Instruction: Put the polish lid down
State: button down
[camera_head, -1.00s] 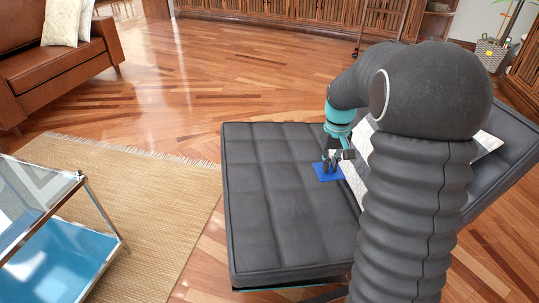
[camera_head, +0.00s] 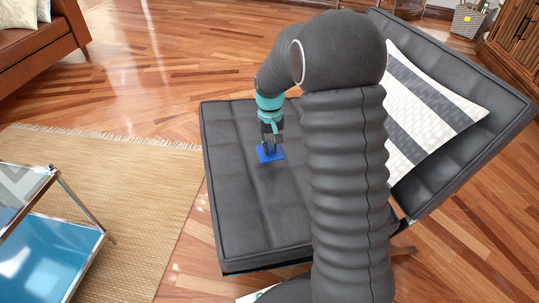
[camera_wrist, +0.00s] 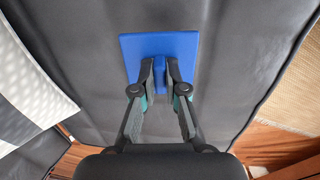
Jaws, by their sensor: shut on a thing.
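The polish lid (camera_head: 277,156) appears as a flat blue square plate with a raised blue grip on top. My gripper (camera_head: 270,149) points down and is shut on that grip. In the wrist view the lid (camera_wrist: 187,47) lies beyond the fingertips (camera_wrist: 173,72), with the blue grip between them. The lid is over the dark grey seat of a lounge chair (camera_head: 240,205) and looks about level. I cannot tell whether its underside touches the seat.
A striped cushion (camera_head: 430,115) leans on the chair's backrest, right of my arm. Free seat surface surrounds the lid. A glass table (camera_head: 50,240) stands on a woven rug (camera_head: 140,200) at left. A brown sofa (camera_head: 40,50) is at the far left.

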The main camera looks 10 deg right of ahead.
aim_at(270, 156)
jog(key=shift+f, duration=2)
jog(key=shift+f, duration=0.2)
jog(key=c, duration=1.2)
grip_release()
